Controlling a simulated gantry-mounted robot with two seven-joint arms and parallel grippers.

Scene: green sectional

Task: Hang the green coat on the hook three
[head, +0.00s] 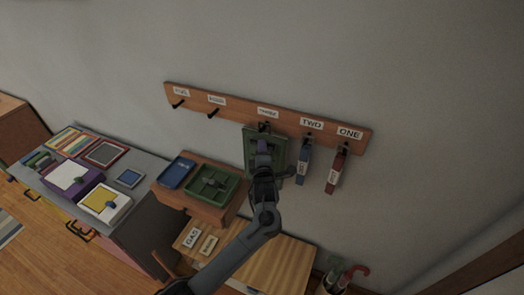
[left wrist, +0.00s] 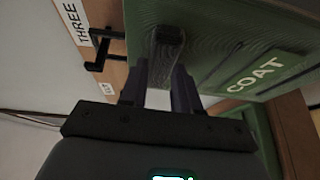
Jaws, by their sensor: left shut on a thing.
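The green coat (head: 250,148) is a flat green board in front of the wall, below the THREE label (head: 267,112). In the left wrist view the coat (left wrist: 225,40) carries a COAT label. My left gripper (head: 263,160) is shut on it; the fingers (left wrist: 165,80) close on a dark raised part of the board. The black hook three (head: 264,127) is at the coat's top edge; in the left wrist view the hook (left wrist: 103,45) shows beside the coat's edge. I cannot tell whether the coat touches the hook. My right gripper is not in view.
The wooden rail (head: 225,104) also has empty hooks FIVE (head: 179,104) and FOUR (head: 212,113). A blue item (head: 304,162) hangs under TWO and a red one (head: 336,172) under ONE, close right of the coat. A green tray (head: 228,188) stands on the wooden cabinet below.

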